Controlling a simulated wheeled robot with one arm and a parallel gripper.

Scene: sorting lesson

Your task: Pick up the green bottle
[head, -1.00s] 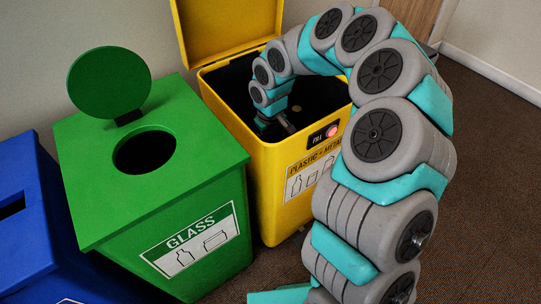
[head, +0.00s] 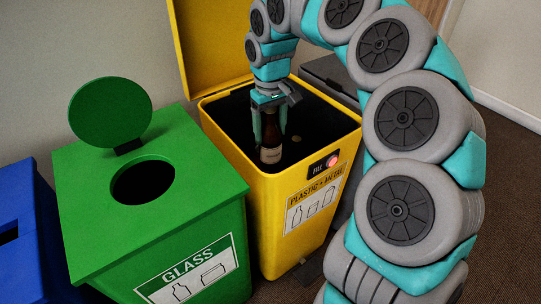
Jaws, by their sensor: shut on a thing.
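My gripper (head: 270,108) points down into the open yellow bin and is shut on a bottle (head: 271,150). The bottle looks dark brown rather than green, with a pale label low on its body. It hangs upright between the fingers, inside the mouth of the yellow bin (head: 350,133) near its front wall. The fingers cover part of its upper body. I cannot tell whether its base touches anything. No clearly green bottle shows.
A small round brownish thing (head: 296,139) lies in the yellow bin. The bin's raised lid (head: 215,45) stands behind my arm. The green glass bin (head: 85,205), with a round hole and upright round lid, stands left. A blue bin (head: 25,225) is farther left.

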